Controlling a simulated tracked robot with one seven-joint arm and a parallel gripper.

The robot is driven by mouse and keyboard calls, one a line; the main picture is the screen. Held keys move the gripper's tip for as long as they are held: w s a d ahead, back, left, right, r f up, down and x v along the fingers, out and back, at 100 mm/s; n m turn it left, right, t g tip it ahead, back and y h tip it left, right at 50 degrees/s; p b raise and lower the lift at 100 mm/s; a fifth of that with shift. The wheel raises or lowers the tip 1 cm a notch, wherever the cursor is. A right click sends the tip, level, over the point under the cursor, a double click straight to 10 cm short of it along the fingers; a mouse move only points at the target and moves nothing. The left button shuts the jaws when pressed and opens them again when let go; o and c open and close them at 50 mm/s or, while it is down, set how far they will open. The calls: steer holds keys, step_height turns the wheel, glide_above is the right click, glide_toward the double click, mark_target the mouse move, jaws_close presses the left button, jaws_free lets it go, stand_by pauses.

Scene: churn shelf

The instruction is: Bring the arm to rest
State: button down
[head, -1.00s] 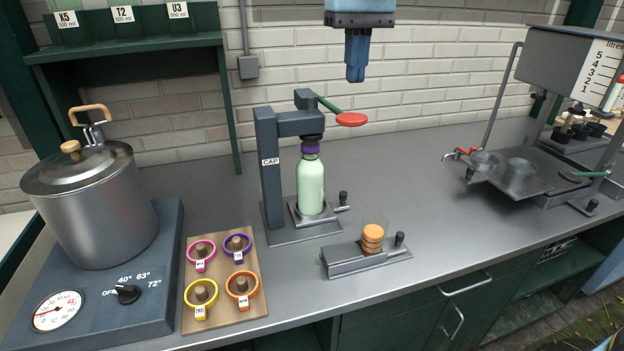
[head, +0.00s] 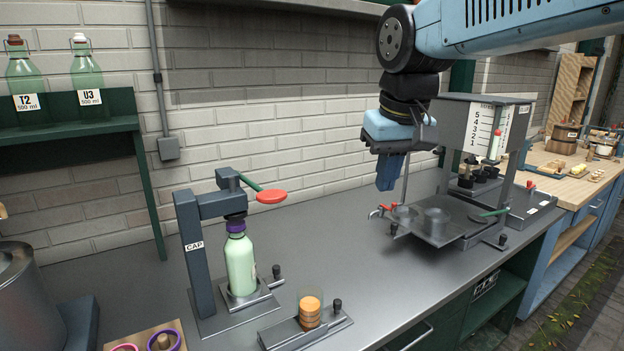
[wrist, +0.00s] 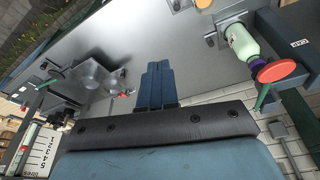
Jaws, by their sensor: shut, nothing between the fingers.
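My gripper (head: 391,172) is shut and empty, with its blue fingers pointing down above the counter. In the head view it hangs to the right of the capping press and in front of the brick wall, left of the filler. In the wrist view its shut fingers (wrist: 155,84) show over bare counter, touching nothing. My arm reaches in from the upper right of the head view.
The capping press (head: 190,250) holds a pale green bottle (head: 240,265) with a purple cap. A holder with orange discs (head: 310,312) stands in front. The steel filler (head: 480,128) stands at right. The counter (head: 345,235) between press and filler is clear.

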steer(key=s+d+f+m+t, duration=0.2)
steer(key=s+d+f, duration=0.5)
steer(key=d, duration=0.4)
steer(key=shift+s+d+f+m+t+h, duration=0.3)
steer(key=shift+s+f+m, duration=0.05)
steer(key=shift+m, duration=0.05)
steer(key=c, duration=1.8)
jaws_free()
steer(key=shift+c, duration=0.2)
